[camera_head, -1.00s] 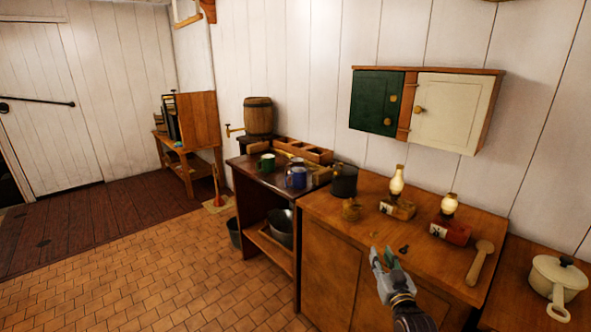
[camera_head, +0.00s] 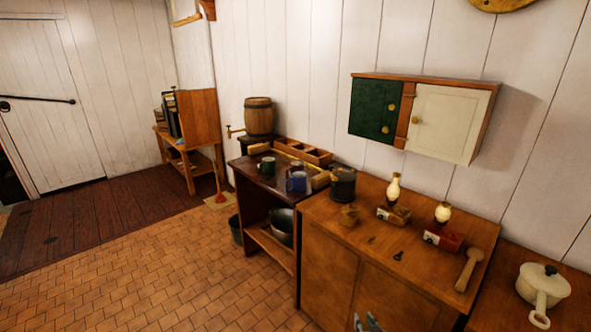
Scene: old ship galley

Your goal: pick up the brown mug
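A small brown mug (camera_head: 349,215) stands on the wooden counter (camera_head: 330,222), near its left end and in front of a dark pot (camera_head: 343,188). My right gripper (camera_head: 366,322) shows only as fingertips at the bottom edge of the head view, in front of the counter and below the mug. The fingertips are apart with nothing seen between them. The gripper is well away from the mug. My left gripper is not in view.
A green mug (camera_head: 267,167) and a blue mug (camera_head: 297,182) stand on the lower dark table to the left. Two small lamps, a red box (camera_head: 445,240) and a wooden mallet (camera_head: 468,270) are on the counter's right. A wall cabinet (camera_head: 420,118) hangs above.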

